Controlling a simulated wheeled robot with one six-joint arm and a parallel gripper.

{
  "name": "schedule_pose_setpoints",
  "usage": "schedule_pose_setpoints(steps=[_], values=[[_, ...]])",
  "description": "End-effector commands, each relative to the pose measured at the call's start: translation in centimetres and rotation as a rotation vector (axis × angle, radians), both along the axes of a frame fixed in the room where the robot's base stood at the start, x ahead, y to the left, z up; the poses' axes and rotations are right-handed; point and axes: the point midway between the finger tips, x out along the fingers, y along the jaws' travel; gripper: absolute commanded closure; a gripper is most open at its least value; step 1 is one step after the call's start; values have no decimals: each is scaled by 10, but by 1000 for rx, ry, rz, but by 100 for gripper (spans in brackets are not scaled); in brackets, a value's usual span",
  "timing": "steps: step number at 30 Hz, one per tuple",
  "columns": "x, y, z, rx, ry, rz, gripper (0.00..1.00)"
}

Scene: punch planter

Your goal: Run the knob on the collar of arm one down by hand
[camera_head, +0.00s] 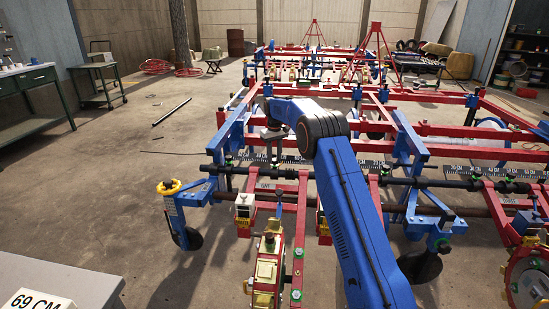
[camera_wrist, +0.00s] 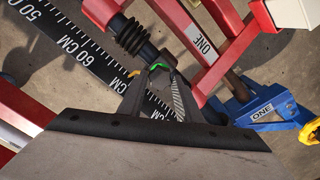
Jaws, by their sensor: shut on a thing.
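Arm one is a red arm with a white ONE label (camera_wrist: 205,46); in the head view its label (camera_head: 264,185) is left of centre. A dark bar with a ribbed black sleeve (camera_wrist: 131,36) meets the arm at a dark collar. A small green knob (camera_wrist: 158,67) shows at the collar, between the fingertips of my gripper (camera_wrist: 157,75). My gripper is shut on the knob, and the fingers hide most of it. In the head view my gripper (camera_head: 272,137) points down over the bar above arm one, and the knob cannot be made out there.
A black ruler (camera_wrist: 75,50) marked in centimetres runs alongside the bar. A blue bracket marked ONE (camera_wrist: 265,110) with a yellow handwheel (camera_head: 169,187) stands to the left in the head view. Red and blue frame beams surround my arm. Open floor (camera_head: 90,190) lies left.

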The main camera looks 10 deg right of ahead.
Motion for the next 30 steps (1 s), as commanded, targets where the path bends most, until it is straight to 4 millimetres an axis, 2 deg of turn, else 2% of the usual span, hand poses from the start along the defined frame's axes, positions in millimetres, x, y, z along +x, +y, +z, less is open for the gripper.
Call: schedule_pose_setpoints(steps=[1,3,12,16,20,30], values=[[0,0,0,0,-1,0,64],[0,0,0,0,-1,1,51],[0,0,1,0,-1,1,51],[1,0,9,0,-2,1,51],[1,0,28,0,-2,1,51],[1,0,96,0,-3,1,51]])
